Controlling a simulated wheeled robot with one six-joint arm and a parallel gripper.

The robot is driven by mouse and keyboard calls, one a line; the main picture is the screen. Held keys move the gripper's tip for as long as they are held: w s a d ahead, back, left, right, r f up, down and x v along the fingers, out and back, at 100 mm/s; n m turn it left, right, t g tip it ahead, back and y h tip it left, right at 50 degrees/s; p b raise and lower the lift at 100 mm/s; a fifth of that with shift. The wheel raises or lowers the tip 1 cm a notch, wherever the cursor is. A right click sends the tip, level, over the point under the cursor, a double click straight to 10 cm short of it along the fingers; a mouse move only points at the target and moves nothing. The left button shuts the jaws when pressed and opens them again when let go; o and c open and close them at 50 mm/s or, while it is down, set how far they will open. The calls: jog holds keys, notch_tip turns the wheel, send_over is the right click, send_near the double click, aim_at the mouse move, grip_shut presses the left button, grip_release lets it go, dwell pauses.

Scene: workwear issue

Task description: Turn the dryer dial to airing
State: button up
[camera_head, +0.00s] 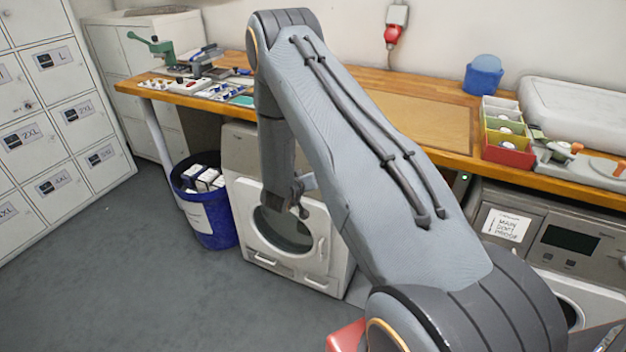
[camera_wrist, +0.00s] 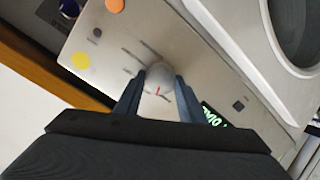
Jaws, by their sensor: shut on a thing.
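The dryer (camera_head: 335,262) is a white front-loading machine under the counter, with a round door (camera_head: 280,232). My arm reaches down in front of it and hides its control panel in the head view. In the wrist view the dial (camera_wrist: 159,72) is a round, pale grey knob with a short red mark on its near side. My gripper (camera_wrist: 160,82) is shut on the dial, one dark finger on each side. The panel (camera_wrist: 185,45) carries a yellow dot, an orange dot and thin printed lines. A display (camera_wrist: 213,115) with green text is partly hidden by a finger; I cannot read it.
A blue bin (camera_head: 215,225) with white boxes stands left of the dryer. The wooden counter (camera_head: 410,118) overhangs the machines. Another machine with a dark display (camera_head: 568,238) stands at the right. Grey lockers (camera_head: 60,120) line the left; the floor (camera_head: 130,270) before them is clear.

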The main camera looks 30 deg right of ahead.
jog(key=n+b, duration=0.1)
jog(key=n, duration=0.3)
jog(key=shift+a+f+g, duration=0.1)
jog(key=shift+g, duration=0.2)
jog(key=shift+n, duration=0.4)
jog(key=o, duration=1)
jog(key=shift+o, duration=0.2)
jog(key=b+v, duration=0.1)
jog(key=v, duration=0.7)
jog(key=shift+b, duration=0.3)
jog(key=shift+f, duration=0.15)
